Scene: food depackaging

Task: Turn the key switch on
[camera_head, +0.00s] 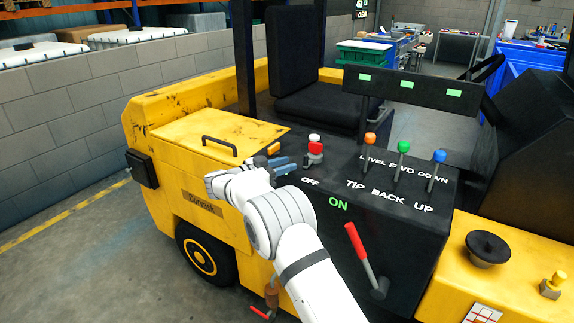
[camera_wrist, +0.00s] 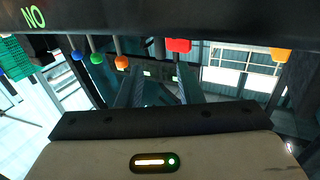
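Behind the OFF lettering on the black console (camera_head: 330,215) stands a red and white knob (camera_head: 315,150). It may be the key switch, but I cannot make out a key. A red part, probably the same knob, shows in the wrist view (camera_wrist: 178,45). The green ON lettering lies nearer the console's front. My gripper (camera_head: 284,166) is just left of the knob, apparently apart from it and partly hidden by my white arm. In the wrist view its two dark fingers (camera_wrist: 158,88) are spread with nothing seen between them.
Orange (camera_head: 370,138), green (camera_head: 403,147) and blue (camera_head: 439,156) levers stand right of the knob. A red-handled lever (camera_head: 355,240) juts from the console's front. An orange knob (camera_head: 273,148) and the yellow hood's black handle (camera_head: 219,145) are close to my gripper. A black seat (camera_head: 320,105) is behind.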

